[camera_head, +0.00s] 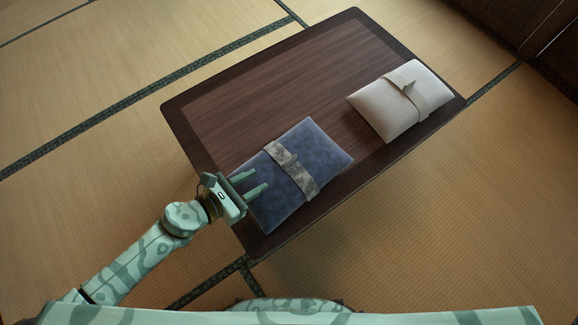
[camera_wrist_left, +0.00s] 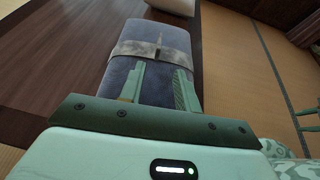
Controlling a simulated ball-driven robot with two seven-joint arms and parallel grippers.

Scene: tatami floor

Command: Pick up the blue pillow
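The blue pillow (camera_head: 317,152) lies flat on the low dark wooden table (camera_head: 230,95), near its front-left edge, with a grey patterned band tied around its middle. My left gripper (camera_head: 262,183) is at the pillow's left end, its two fingers apart and pointing towards the band. In the left wrist view the fingers (camera_wrist_left: 160,82) show spread over the near part of the blue pillow (camera_wrist_left: 119,70), with the band beyond the tips. I cannot tell whether the fingers touch the cloth.
A white pillow (camera_head: 384,108) with a band lies on the table's right part; its edge shows in the left wrist view (camera_wrist_left: 172,5). The table's far left part is bare. Tatami floor (camera_head: 430,220) surrounds the table. Dark wooden panels (camera_head: 556,50) stand at the upper right.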

